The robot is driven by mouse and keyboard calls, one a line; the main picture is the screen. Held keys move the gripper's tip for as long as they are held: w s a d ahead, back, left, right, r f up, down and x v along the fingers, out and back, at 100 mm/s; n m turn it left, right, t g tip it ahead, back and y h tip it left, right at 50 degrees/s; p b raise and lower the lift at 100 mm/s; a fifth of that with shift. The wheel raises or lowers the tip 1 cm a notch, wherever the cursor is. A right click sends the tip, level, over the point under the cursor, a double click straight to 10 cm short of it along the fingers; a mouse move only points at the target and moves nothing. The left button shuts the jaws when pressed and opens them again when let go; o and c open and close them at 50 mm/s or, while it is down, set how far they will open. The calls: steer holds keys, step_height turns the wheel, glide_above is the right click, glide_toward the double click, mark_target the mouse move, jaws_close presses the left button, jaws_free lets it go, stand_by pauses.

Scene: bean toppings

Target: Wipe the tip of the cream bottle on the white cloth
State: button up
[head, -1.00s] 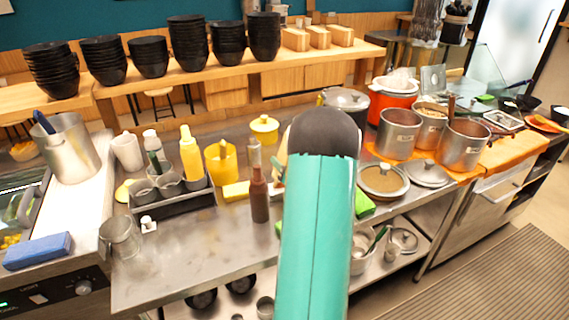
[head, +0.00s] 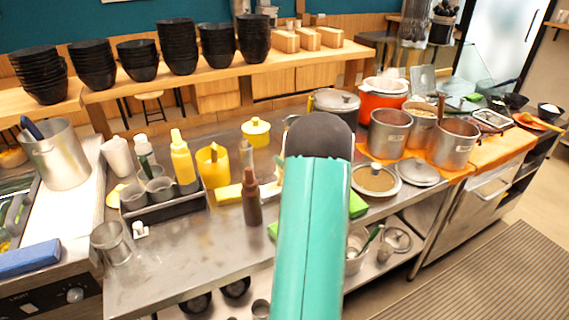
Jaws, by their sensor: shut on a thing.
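My teal arm link with its dark rounded end fills the middle of the head view and covers part of the counter. My gripper is hidden behind it, so its jaws and anything in them do not show. No bottle can be told for sure as the cream bottle; it may be hidden too. A small pale patch (head: 269,190) shows at the left edge of my arm, between a yellow block and the arm; I cannot tell whether it is the white cloth. A brown bottle (head: 251,200) stands upright just left of my arm.
A yellow bottle (head: 182,162) and a white-topped bottle (head: 144,150) stand around a dark rack (head: 165,212) with grey cups. A yellow container (head: 213,168) is beside them. Pots (head: 389,135) stand at right.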

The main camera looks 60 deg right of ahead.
steer(key=shift+s+d, duration=0.25)
steer(key=shift+d, duration=0.15)
steer(key=shift+r, duration=0.15)
steer(key=shift+r, duration=2.9)
steer(key=shift+c, duration=0.2)
